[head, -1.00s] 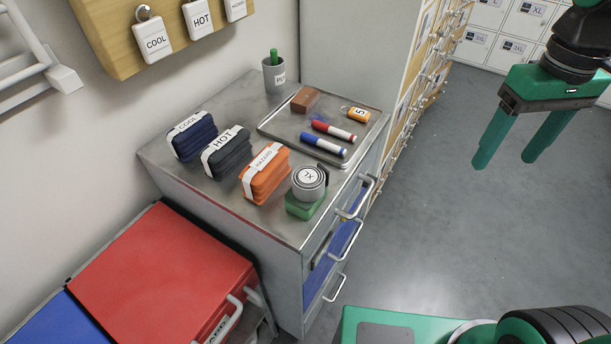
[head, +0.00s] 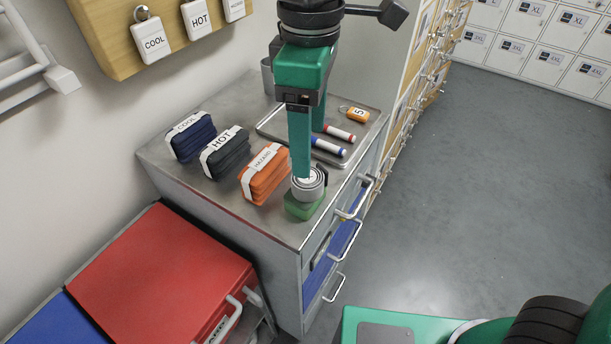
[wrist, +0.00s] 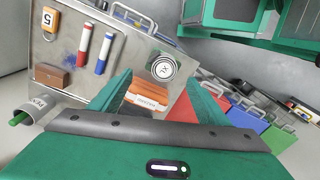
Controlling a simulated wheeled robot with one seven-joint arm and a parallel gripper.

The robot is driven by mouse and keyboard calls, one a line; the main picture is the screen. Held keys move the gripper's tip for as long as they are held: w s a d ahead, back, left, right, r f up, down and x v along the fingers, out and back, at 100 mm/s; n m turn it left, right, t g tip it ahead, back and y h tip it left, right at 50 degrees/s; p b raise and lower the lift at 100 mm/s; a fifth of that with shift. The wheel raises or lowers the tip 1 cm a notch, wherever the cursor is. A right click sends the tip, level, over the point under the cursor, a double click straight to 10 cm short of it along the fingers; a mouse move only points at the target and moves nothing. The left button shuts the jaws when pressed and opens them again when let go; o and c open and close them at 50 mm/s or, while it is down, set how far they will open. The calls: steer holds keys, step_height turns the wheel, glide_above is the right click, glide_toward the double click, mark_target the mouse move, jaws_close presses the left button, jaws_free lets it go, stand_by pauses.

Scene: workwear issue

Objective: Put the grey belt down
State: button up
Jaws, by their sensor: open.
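The grey belt (head: 309,189) is a rolled coil with a white label on top. It rests on a green block (head: 300,208) at the front right corner of the metal cabinet top (head: 240,100). My gripper (head: 311,155) is open and empty, pointing down over the cabinet beside the coil. In the head view its near finger overlaps the back of the coil, and I cannot tell if they touch. In the wrist view the belt (wrist: 162,67) shows beyond the fingertips (wrist: 160,86), not between them.
Blue, dark grey and orange (head: 264,173) folded bundles stand left of the belt. A cup (wrist: 38,107) stands near the tray. Open floor lies right.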

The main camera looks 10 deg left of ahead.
mark_target(307, 183)
steer(key=shift+s+a+f, duration=0.1)
steer(key=shift+s+f, duration=0.05)
steer(key=shift+f, duration=1.75)
steer(key=shift+s+a+f, duration=0.1)
steer(key=shift+f, duration=1.75)
steer(key=c, duration=1.3)
steer(key=shift+r, duration=0.15)
steer(key=shift+c, duration=0.2)
